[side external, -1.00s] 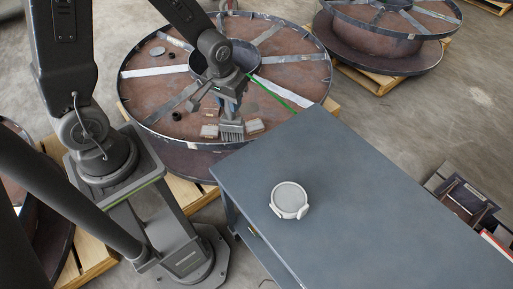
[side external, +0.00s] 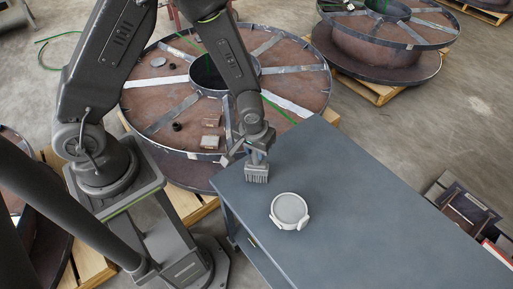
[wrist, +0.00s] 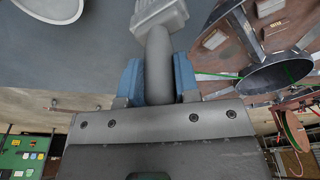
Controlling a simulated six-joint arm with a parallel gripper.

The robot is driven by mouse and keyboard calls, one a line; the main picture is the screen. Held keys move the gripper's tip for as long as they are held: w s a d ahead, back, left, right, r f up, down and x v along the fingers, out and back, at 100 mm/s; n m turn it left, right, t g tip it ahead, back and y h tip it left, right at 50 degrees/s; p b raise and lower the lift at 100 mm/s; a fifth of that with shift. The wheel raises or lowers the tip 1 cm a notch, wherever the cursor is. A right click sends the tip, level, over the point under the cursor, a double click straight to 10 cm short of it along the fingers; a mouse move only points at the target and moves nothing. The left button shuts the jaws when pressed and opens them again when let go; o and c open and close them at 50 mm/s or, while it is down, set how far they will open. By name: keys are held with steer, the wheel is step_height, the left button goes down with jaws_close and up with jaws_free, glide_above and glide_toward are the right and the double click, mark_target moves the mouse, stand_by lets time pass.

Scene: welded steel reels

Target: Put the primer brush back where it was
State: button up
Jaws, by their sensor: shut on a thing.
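I cannot tell whether the bristles touch the bench top. In the wrist view my gripper (wrist: 158,82) has its blue fingers shut around the brush's grey handle (wrist: 160,55), and the pale ferrule and bristle end (wrist: 160,12) reaches the top edge. The handle's far end is hidden by the gripper body.
A round pale dish with side lugs (side external: 289,209) stands on the bench, right of and below the brush. Behind is a large steel reel (side external: 290,85) carrying small blocks (side external: 210,142), dark round pieces (side external: 176,127) and a grey disc (side external: 158,62). The right of the bench is clear.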

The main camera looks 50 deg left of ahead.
steer(key=shift+f, duration=0.15)
steer(key=o, duration=1)
steer(key=s+a+r+m+t, duration=0.1)
steer(key=s+r, duration=0.2)
steer(key=r, duration=0.9)
steer(key=s+a+r+m+t, duration=0.1)
steer(key=s+r, duration=0.2)
steer(key=r, duration=0.9)
steer(key=s+a+r+m+t, duration=0.2)
steer(key=s+r, duration=0.4)
steer(key=s, duration=0.1)
steer(key=shift+s+r+h, duration=0.3)
steer(key=shift+s+h, duration=0.05)
steer(key=shift+h, duration=0.05)
